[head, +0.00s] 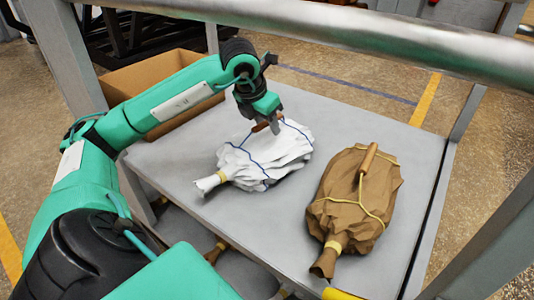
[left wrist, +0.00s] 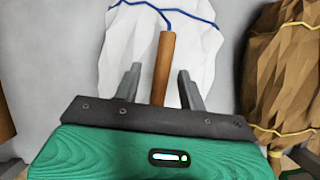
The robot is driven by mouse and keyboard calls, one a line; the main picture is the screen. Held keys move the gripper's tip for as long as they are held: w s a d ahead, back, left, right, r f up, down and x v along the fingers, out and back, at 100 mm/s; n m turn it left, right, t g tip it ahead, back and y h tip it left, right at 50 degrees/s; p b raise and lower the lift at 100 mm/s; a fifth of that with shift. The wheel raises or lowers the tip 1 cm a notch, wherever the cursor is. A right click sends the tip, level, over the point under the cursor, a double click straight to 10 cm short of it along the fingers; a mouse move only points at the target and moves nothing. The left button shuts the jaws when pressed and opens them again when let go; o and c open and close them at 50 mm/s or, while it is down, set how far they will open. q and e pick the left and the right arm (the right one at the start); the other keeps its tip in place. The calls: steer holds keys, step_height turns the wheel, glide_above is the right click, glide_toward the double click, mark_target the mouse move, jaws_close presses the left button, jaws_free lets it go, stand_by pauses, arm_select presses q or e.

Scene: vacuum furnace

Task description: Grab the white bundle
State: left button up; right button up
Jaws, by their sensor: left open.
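The white bundle (head: 258,164) lies on the grey shelf top in the head view, tied with blue cord and with a yellow band at its neck. Its wooden handle (left wrist: 164,62) shows in the left wrist view. My left gripper (head: 273,127) is over the far part of the white bundle, pointing down. In the left wrist view my left gripper (left wrist: 160,80) is open, its two fingers on either side of the wooden handle with gaps. Whether the fingers touch the cloth cannot be told. My right gripper is not in view.
A brown bundle (head: 345,205) with a yellow cord and wooden handle lies to the right on the shelf (head: 300,240); it also shows in the left wrist view (left wrist: 288,80). A cardboard box (head: 160,75) stands behind my left arm. A metal rail (head: 330,35) crosses above.

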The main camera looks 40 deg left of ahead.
arm_select(q)
steer(key=shift+w+f, duration=0.15)
steer(key=shift+f, duration=0.1)
steer(key=shift+r, duration=0.1)
jaws_close()
stand_by(1.2)
